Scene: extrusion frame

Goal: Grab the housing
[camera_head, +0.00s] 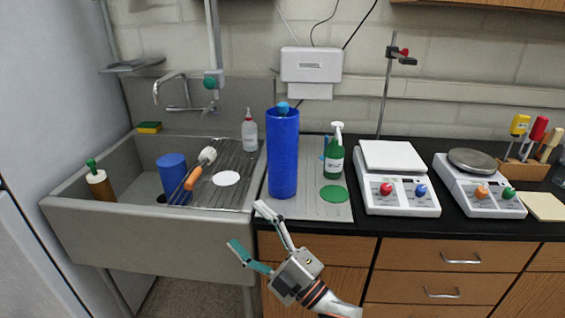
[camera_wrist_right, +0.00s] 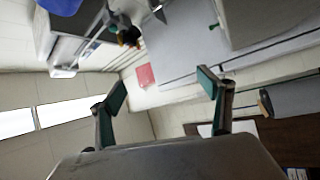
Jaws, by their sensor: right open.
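No part is plainly marked as the housing. A tall blue cylinder (camera_head: 283,155) stands upright on the ridged drainboard, with a lighter blue knob at its top. A shorter blue cylinder (camera_head: 174,178) stands in the sink. My right gripper (camera_head: 248,226) is open and empty in front of the counter edge, below and left of the tall cylinder, not touching it. In the right wrist view its two green-padded fingers (camera_wrist_right: 161,90) are spread with nothing between them. A piece of a blue object (camera_wrist_right: 62,5) shows at that view's top left. My left gripper is not in view.
Two scales (camera_head: 398,195) stand farther right. The sink (camera_head: 150,235) holds a wire rack (camera_head: 232,165) with a brush (camera_head: 199,168). Floor space before the counter is open.

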